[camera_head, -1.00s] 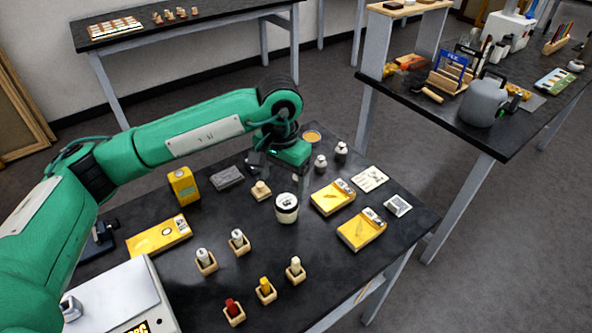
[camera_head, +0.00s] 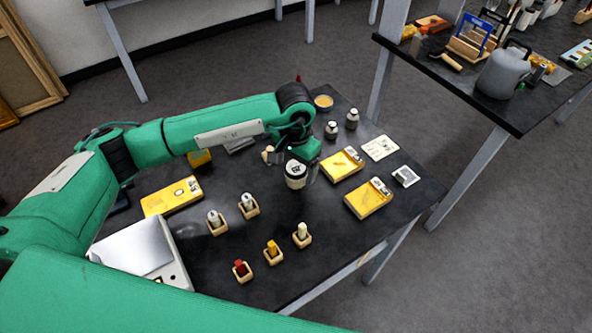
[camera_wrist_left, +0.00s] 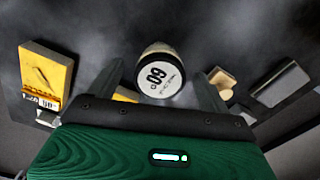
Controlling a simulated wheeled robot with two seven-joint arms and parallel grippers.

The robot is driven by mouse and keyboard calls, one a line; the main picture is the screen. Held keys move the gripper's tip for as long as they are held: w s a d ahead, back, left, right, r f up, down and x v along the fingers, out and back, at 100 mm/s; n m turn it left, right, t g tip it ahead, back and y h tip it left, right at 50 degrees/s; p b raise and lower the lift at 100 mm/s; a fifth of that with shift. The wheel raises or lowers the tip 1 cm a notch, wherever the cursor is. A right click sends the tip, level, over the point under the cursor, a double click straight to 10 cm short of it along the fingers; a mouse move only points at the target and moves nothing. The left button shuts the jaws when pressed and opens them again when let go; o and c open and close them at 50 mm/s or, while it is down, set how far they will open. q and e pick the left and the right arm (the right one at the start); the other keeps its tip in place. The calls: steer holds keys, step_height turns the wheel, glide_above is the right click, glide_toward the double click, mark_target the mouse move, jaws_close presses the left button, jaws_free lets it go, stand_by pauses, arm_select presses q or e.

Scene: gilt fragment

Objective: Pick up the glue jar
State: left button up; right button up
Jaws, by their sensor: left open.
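The glue jar, a white jar with a dark band (camera_head: 294,183), stands upright on the black table in the head view. Its pale lid with dark print shows in the left wrist view (camera_wrist_left: 158,76). My left gripper (camera_head: 300,170) is over the jar and hides part of it. In the left wrist view, its two dark fingers stand apart, one on each side of the jar, with gaps visible. My right gripper is not in view.
Yellow boxes (camera_head: 342,164) lie right of the jar. A wooden block (camera_head: 268,155) sits just left of my gripper. Two small bottles (camera_head: 331,131) stand behind.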

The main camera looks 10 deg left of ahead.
mark_target(295, 167)
arm_select(q)
steer(key=shift+f+p, duration=0.45)
steer(key=shift+f, duration=1.2)
steer(key=c, duration=1.2)
steer(key=shift+o, duration=0.2)
